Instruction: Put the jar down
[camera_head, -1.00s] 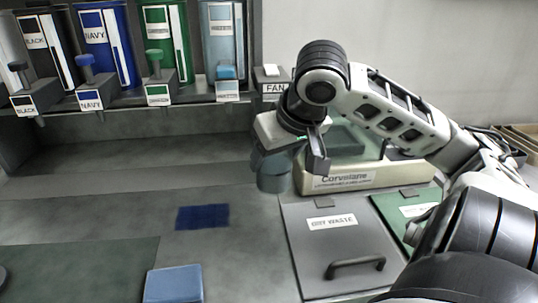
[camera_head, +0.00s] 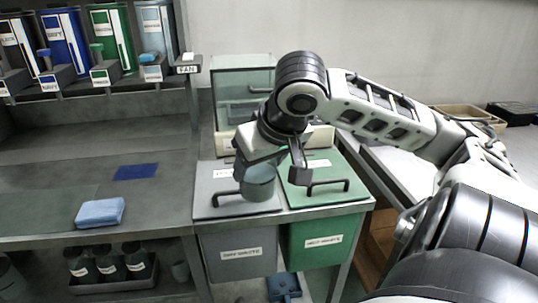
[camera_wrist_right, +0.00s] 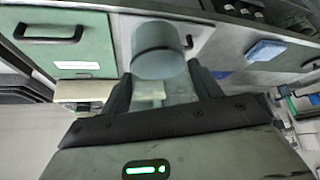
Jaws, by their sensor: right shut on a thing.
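A grey-teal jar (camera_head: 258,182) is held in my right gripper (camera_head: 278,168), above the grey dry waste lid in the head view. In the right wrist view the jar (camera_wrist_right: 158,50) sits between the two dark fingers of the right gripper (camera_wrist_right: 163,88), which are shut on it. What lies directly under the jar is partly hidden by it. My left gripper is not in view.
The grey lid (camera_head: 212,180) and green lid (camera_head: 325,192) have raised black handles. A glass-sided balance (camera_head: 240,85) stands behind. A blue cloth (camera_head: 100,213) and dark blue patch (camera_head: 135,172) lie on the bench at left. Clear bench lies between them and the lids.

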